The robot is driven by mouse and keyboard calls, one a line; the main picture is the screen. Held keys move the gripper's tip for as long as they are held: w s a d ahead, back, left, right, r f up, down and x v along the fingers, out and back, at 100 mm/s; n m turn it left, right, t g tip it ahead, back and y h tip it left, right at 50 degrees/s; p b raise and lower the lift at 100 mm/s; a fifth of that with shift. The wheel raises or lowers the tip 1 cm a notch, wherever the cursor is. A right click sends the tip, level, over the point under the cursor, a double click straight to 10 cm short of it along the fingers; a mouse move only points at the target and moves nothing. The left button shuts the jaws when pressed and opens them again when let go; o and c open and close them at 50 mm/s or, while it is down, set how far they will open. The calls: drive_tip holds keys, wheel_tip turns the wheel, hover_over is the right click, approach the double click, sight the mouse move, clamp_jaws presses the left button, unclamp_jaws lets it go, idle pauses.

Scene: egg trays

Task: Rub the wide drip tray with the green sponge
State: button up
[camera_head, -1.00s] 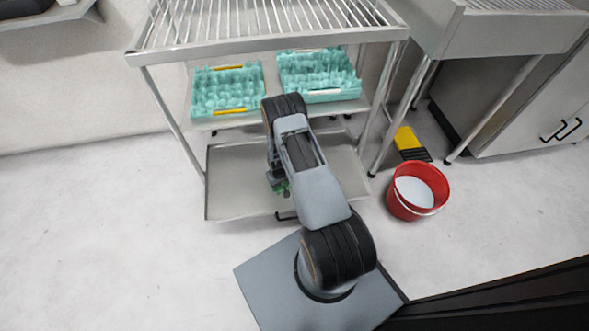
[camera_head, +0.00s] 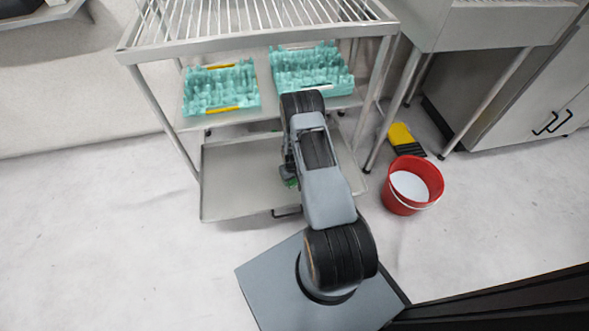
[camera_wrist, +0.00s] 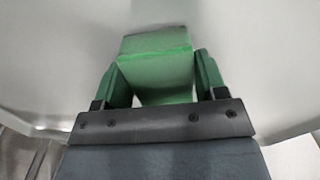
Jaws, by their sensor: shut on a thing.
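The wide drip tray (camera_head: 240,180) is a shallow grey metal tray low under the rack, in the head view. My arm covers its right part. My gripper (camera_wrist: 155,85) is shut on the green sponge (camera_wrist: 156,62), whose block sits between the two green fingers in the wrist view. The grey tray surface (camera_wrist: 60,60) spreads out around and beyond the sponge there. Whether the sponge touches the tray I cannot tell. In the head view only a small bit of green (camera_head: 292,183) shows beside my arm, over the tray.
Two teal egg trays (camera_head: 220,88) (camera_head: 310,68) stand on the shelf above the drip tray. A red bucket (camera_head: 400,203) and a yellow-black brush-like item (camera_head: 403,137) are on the floor at right. Rack legs (camera_head: 165,125) stand close by. Floor at left is clear.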

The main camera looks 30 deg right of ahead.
wheel_tip(320, 180, up, 2)
drive_tip(key=shift+w+a+r, duration=0.1)
drive_tip(key=shift+r, duration=0.05)
wheel_tip(320, 180, up, 2)
drive_tip(key=shift+r+p, duration=0.1)
drive_tip(key=shift+p, duration=0.9)
drive_tip(key=shift+r+p, duration=1.1)
drive_tip(key=shift+r, duration=0.6)
